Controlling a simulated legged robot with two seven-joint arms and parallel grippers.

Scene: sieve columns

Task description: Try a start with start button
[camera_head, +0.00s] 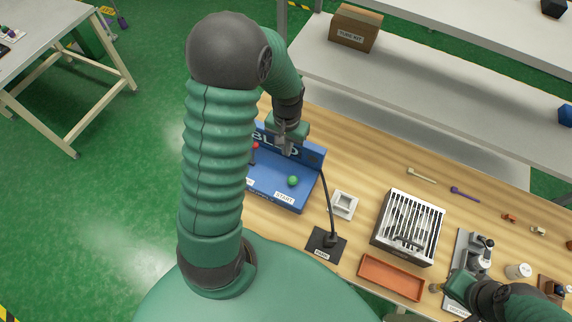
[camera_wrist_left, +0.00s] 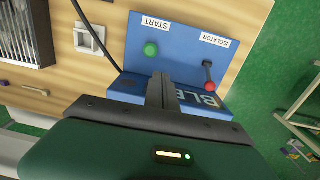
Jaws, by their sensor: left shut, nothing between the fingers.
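A blue control box (camera_head: 285,192) stands on the wooden bench, with a raised back panel carrying white letters. Its green start button (camera_head: 293,181) sits above a START label; it also shows in the left wrist view (camera_wrist_left: 151,49). A red-knobbed isolator lever (camera_wrist_left: 208,63) is beside it, partly hidden by my arm in the head view. My left gripper (camera_head: 285,150) is shut and empty, above the box near its back panel, apart from the button. In the left wrist view its fingers (camera_wrist_left: 162,80) point toward the button. My right gripper is not clearly visible; its arm shows at the lower right.
A black cable runs from the box to a dark plate (camera_head: 326,245). A white square holder (camera_head: 344,205), a slotted metal unit (camera_head: 408,227) and an orange tray (camera_head: 391,277) lie to the right. A shelf with a cardboard box (camera_head: 356,28) stands behind.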

